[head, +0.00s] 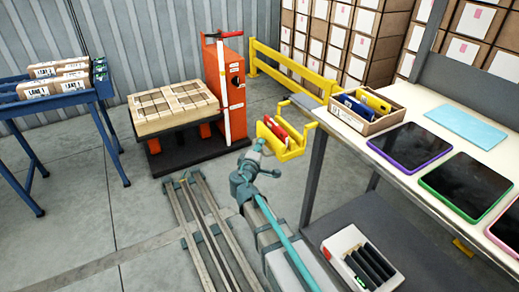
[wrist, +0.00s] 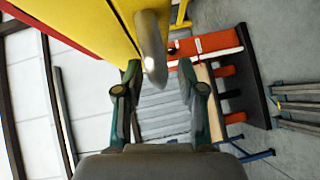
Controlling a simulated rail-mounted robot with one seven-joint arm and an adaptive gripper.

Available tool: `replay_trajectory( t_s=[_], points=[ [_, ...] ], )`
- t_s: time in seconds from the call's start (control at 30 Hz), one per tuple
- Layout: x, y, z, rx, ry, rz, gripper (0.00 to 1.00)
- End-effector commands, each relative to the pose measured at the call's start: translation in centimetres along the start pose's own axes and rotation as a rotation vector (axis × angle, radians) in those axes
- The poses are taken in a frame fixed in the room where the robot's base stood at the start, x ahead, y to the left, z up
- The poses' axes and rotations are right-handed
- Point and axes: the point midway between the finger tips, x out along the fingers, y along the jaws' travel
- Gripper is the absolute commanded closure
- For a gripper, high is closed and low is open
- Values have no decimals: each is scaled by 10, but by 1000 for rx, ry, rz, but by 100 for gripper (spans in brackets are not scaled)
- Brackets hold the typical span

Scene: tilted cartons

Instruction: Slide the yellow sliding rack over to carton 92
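The yellow sliding rack (head: 290,152) is at the left end of the workbench in the head view, with red and white items in it. In the wrist view, a yellow surface (wrist: 85,22) fills the top left, with a rounded grey handle (wrist: 151,45) hanging from it. My gripper (head: 260,143) is close to the rack's left side. In the wrist view, my gripper (wrist: 160,65) has its fingers apart, with the handle's lower end appearing between the fingertips. I cannot tell whether they touch it. No carton number 92 is legible.
An open carton (head: 342,112) with blue and yellow items stands on the workbench beside several tablets. A white bin (head: 346,243) is on the lower shelf. An orange lift (head: 228,95) with a carton pallet (head: 172,122) stands behind. A blue table (head: 48,105) holds cartons at left.

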Motion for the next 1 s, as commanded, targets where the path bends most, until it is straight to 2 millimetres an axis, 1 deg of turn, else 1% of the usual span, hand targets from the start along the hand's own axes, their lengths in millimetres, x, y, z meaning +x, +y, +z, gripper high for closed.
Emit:
replay_trajectory(
  t_s=[0.23,0.27,0.3,0.47,0.5,1.0],
  points=[
    [1,0,0,0,0,0,61],
    [1,0,0,0,0,0,64],
    [1,0,0,0,0,0,71],
    [0,0,0,0,0,0,97],
    [0,0,0,0,0,0,100],
    [2,-1,-2,0,0,0,100]
  ],
)
